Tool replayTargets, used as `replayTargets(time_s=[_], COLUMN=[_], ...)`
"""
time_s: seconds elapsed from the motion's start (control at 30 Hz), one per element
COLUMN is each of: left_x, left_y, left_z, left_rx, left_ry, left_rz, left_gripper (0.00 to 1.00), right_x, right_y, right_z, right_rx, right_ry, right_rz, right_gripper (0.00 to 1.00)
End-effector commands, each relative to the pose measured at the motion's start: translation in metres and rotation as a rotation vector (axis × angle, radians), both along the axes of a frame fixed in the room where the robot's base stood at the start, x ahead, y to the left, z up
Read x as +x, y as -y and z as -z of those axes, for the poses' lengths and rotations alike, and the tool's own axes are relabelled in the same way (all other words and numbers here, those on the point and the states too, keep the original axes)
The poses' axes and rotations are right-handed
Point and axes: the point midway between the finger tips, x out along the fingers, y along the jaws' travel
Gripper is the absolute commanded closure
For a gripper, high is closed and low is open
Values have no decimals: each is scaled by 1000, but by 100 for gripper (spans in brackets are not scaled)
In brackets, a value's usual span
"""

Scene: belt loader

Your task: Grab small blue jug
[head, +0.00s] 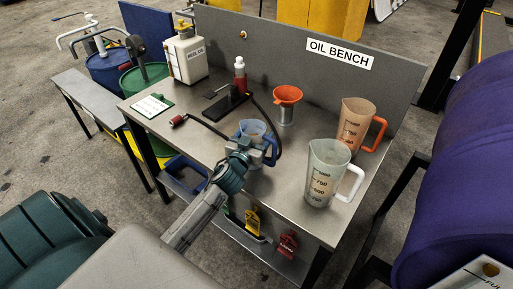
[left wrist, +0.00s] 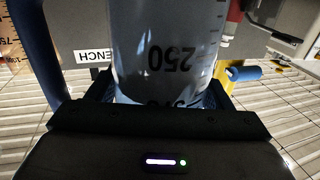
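The small blue jug (head: 252,129) is a clear measuring jug with a blue rim and handle, near the front middle of the oil bench. It looks upright; whether its base touches the bench is hidden. My left gripper (head: 258,152) is at its near side. In the left wrist view the jug (left wrist: 165,45) appears inverted, with its 250 mark showing, and its blue handle (left wrist: 38,50) is at the left. The fingers of my left gripper (left wrist: 160,95) flank the jug with no visible gap, so it looks shut on the jug. My right gripper is not in view.
On the bench (head: 205,150) a clear jug (head: 325,170) and an orange-handled jug (head: 355,125) stand right. A hose (head: 205,124) lies close left. A panel (head: 300,45) closes the back.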

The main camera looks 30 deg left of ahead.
Motion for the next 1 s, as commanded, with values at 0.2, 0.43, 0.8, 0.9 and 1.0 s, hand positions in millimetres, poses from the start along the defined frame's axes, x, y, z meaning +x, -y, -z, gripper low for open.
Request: replayTargets(time_s=[0.2,0.43,0.8,0.9,1.0], left_x=[0,0,0,-13,-37], left_y=[0,0,0,1,4], left_z=[0,-1,-31,-33,-35], left_rx=[0,0,1,3,5], left_ry=[0,1,6,0,0], left_rz=[0,0,0,1,2], left_gripper=[68,68,68,68,68], right_x=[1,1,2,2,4], right_y=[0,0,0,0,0], right_z=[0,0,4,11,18], right_rx=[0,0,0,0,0], right_ry=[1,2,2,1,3], right_rz=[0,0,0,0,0], right_gripper=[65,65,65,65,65])
